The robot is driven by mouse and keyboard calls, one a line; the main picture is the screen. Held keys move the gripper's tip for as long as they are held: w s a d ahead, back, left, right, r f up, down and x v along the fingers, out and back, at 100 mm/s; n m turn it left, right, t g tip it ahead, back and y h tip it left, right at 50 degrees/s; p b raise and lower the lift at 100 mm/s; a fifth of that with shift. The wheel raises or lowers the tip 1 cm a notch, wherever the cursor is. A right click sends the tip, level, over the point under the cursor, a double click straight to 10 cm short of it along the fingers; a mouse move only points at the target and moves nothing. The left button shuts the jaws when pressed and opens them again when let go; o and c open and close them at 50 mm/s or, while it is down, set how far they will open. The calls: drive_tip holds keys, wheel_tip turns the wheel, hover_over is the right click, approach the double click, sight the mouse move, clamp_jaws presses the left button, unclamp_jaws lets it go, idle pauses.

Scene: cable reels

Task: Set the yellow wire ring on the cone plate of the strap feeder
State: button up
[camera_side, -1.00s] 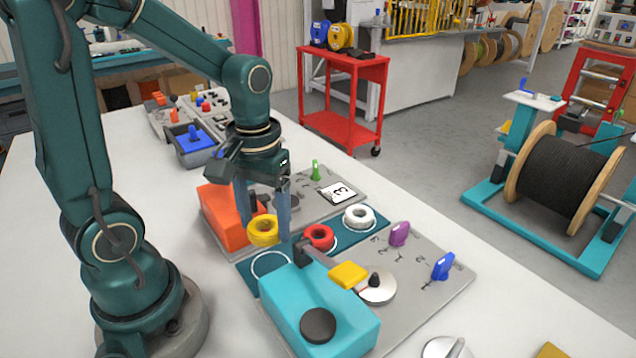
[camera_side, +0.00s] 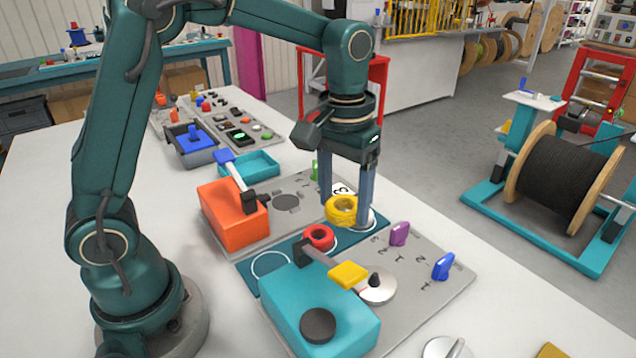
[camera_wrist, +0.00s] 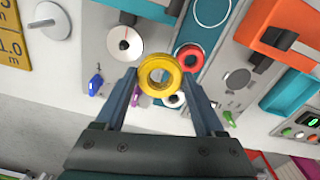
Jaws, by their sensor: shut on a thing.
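My gripper (camera_side: 344,212) is shut on the yellow wire ring (camera_side: 341,207) and holds it in the air, over the far end of the teal mat. In the wrist view the ring (camera_wrist: 149,82) sits between the two fingertips (camera_wrist: 160,73), its hole facing the camera. A pale round plate with a dark cone (camera_side: 378,288) lies on the grey board beside the teal machine (camera_side: 320,305). The plate also shows in the wrist view (camera_wrist: 124,43).
A red ring (camera_side: 319,237) and a white ring (camera_side: 371,222), partly hidden by my finger, lie on the teal mat (camera_side: 290,252). Purple (camera_side: 400,234) and blue (camera_side: 443,266) knobs stand right. An orange machine (camera_side: 232,215) with a flat dark disc (camera_side: 286,203) is left.

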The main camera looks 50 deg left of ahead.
sight(375, 274)
drive_tip(key=d, duration=0.2)
drive_tip(key=d+f+m, duration=0.1)
drive_tip(key=d, duration=0.1)
drive_tip(key=w+d+f+m, duration=0.1)
drive_tip(key=d, duration=0.1)
drive_tip(key=shift+w+d, duration=0.1)
drive_tip(key=shift+d, duration=0.3)
drive_tip(key=shift+d+f, duration=0.1)
drive_tip(key=shift+f, duration=2.2)
drive_tip(key=shift+f, duration=0.1)
drive_tip(key=shift+f, duration=1.2)
drive_tip(key=o, duration=1.4)
drive_tip(key=shift+c, duration=0.2)
drive_tip(key=shift+r, duration=4)
